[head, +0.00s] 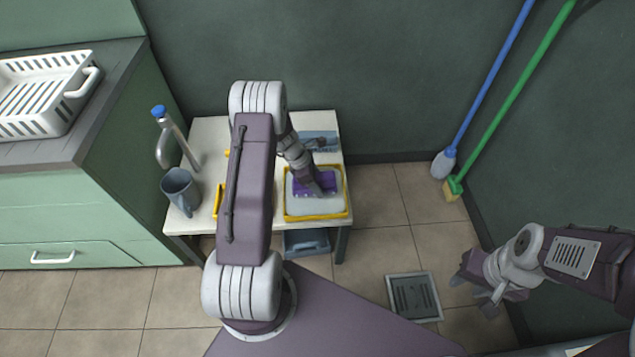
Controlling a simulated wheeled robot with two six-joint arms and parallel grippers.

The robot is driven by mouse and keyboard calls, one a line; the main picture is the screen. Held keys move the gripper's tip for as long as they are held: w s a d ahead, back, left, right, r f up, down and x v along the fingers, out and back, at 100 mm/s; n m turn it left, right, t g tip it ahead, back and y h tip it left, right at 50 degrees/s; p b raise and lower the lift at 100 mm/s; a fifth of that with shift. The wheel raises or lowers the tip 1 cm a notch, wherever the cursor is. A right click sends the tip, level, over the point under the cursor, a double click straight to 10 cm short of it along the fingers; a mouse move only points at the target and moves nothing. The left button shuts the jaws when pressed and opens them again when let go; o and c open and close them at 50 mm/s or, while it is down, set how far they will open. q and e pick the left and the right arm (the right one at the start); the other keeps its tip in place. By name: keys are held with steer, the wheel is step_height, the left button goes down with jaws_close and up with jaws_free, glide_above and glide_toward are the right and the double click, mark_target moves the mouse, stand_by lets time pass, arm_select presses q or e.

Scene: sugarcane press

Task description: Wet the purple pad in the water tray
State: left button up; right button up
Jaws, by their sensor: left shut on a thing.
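The purple pad (301,189) is at the yellow-rimmed water tray (287,216), over its pale inside near the back half. My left gripper (322,190) is shut on the pad and points down into the tray area. I cannot tell how deep the pad sits in the water. The tray stands on a white table (265,240), at its right side. My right gripper (484,290) hangs over the floor at the lower right, away from the table, with its fingers apart and nothing between them.
A blue-grey item (322,138) lies behind the tray. A blue bin (307,243) is beneath the table. A blue mop (443,163) and green broom (453,188) lean at the right wall.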

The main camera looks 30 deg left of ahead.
mark_target(319, 176)
arm_select(q)
step_height(319, 176, up, 5)
steer(key=p, duration=0.4)
steer(key=shift+f, duration=0.1)
stand_by(0.4)
